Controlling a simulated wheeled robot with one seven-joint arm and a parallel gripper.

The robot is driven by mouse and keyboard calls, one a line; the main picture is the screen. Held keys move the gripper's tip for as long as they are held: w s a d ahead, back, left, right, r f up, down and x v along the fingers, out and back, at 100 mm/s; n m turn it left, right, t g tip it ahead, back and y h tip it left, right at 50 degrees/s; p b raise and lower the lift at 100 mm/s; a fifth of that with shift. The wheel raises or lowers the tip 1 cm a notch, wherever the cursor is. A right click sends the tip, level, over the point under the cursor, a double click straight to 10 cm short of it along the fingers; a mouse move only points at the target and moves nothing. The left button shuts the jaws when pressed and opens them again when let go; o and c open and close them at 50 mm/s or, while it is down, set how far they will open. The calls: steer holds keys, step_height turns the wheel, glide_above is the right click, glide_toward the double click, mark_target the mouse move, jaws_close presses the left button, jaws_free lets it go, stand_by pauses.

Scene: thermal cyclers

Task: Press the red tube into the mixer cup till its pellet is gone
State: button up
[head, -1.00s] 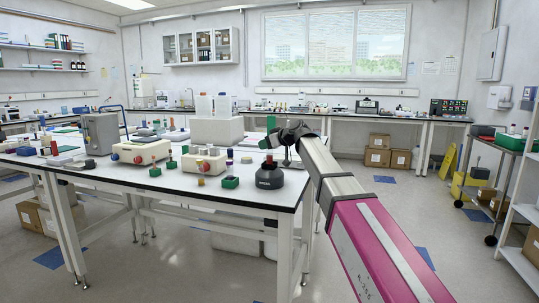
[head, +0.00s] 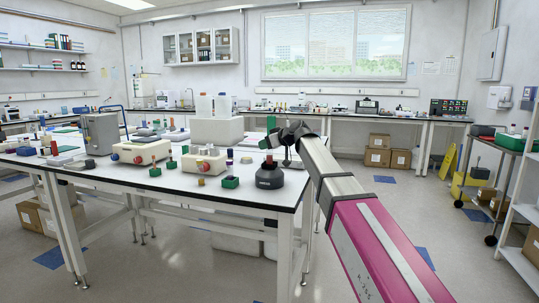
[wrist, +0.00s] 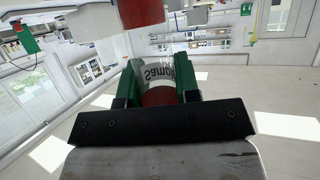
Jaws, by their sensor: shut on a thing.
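My gripper (head: 271,134) has green fingers and reaches in from the right, above the mixer. In the wrist view its fingers (wrist: 160,80) are shut on the red tube (wrist: 158,72), which has a white "Sample" label and red below it. In the head view a small red part of the tube (head: 268,158) shows below the fingers, at the top of the mixer. The mixer (head: 269,178) is a dark, rounded unit near the bench's front right corner. Its cup and the pellet are too small to make out, so I cannot tell whether they touch.
A green block (head: 230,182) and a small tan cylinder (head: 201,182) stand left of the mixer. The white bench (head: 240,200) ends just right of the mixer.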

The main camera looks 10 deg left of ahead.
stand_by(0.6)
step_height(320, 180, up, 7)
stand_by(1.0)
stand_by(0.4)
